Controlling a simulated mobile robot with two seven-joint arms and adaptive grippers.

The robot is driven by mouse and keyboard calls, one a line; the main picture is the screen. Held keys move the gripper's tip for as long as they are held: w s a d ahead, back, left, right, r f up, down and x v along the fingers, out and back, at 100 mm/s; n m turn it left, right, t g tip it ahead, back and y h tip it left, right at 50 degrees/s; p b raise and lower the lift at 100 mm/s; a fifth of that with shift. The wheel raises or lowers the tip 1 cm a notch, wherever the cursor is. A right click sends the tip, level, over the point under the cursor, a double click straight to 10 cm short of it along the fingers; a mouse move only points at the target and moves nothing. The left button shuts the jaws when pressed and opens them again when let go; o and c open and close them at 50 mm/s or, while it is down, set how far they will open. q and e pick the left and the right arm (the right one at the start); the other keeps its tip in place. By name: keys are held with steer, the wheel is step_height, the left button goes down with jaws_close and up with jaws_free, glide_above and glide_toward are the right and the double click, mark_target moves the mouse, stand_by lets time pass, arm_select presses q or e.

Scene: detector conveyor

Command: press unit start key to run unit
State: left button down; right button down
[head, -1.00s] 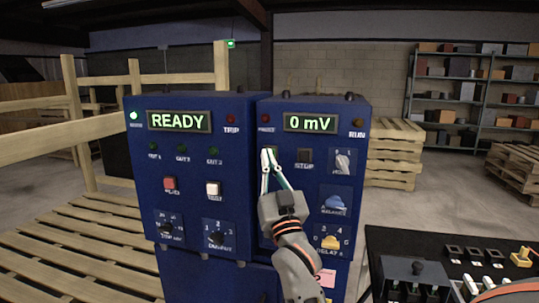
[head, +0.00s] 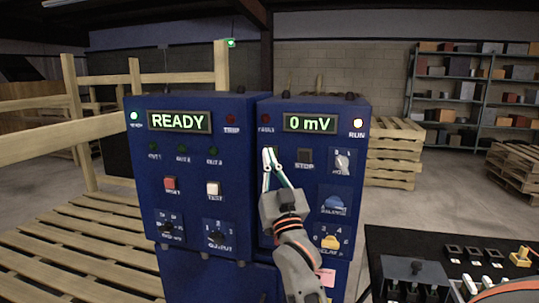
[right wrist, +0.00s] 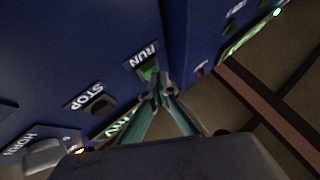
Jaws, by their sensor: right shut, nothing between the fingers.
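The right-hand blue unit (head: 312,107) shows "0 mV" on its display (head: 310,123), and its RUN lamp (head: 358,122) is lit. The green RUN key (right wrist: 150,72) sits under its RUN label in the right wrist view, partly covered by my fingertips. In the head view the fingers hide most of it. My right gripper (head: 268,151) is shut and empty, with its tips at the key; it also shows in the right wrist view (right wrist: 159,92). I cannot tell whether the tips press the key or only stand close. My left gripper is not in view.
A dark STOP key (head: 305,156) is just right of the fingers. The left blue unit (head: 190,105) shows READY with a green lamp lit. Below the fingers are knobs, including a blue one (head: 335,204). A black panel (head: 450,240) stands at the lower right.

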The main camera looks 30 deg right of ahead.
steer(key=shift+a, duration=0.1)
steer(key=shift+s+a, duration=0.6)
steer(key=shift+p, duration=0.3)
steer(key=s+a, duration=0.3)
steer(key=shift+s+a+f+p, duration=0.15)
steer(key=shift+a+f+p, duration=0.1)
steer(key=shift+a+p, duration=0.1)
steer(key=shift+d, duration=0.15)
stand_by(0.5)
